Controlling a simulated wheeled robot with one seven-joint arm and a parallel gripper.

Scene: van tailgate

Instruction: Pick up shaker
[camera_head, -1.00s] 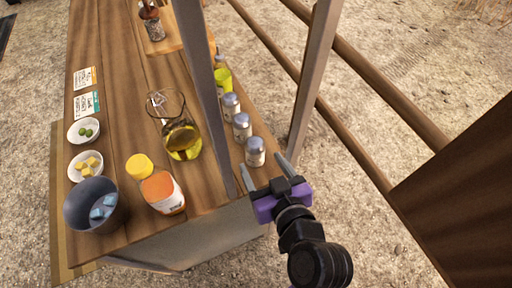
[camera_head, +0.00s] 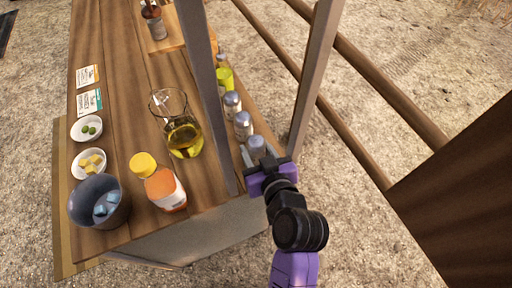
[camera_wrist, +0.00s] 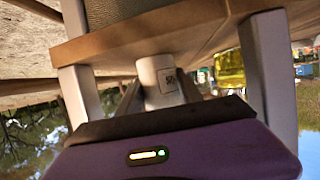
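Three white shakers with silver caps stand in a row along the right side of the wooden counter: the nearest shaker (camera_head: 256,145), the middle shaker (camera_head: 243,124) and the far shaker (camera_head: 232,103). My gripper (camera_head: 257,157) is at the nearest one, with its fingers open on either side of it. In the wrist view, which looks upside down, the nearest shaker (camera_wrist: 158,78) with a small printed label lies between the two fingertips. Whether the fingers touch it is unclear. Its lower part is partly hidden by my gripper in the head view.
A grey post (camera_head: 207,90) rises just left of the shakers, and another post (camera_head: 315,80) stands to the right. A glass pitcher (camera_head: 182,138), an orange bottle (camera_head: 163,187) and a dark bowl (camera_head: 82,210) stand left on the counter (camera_head: 120,130).

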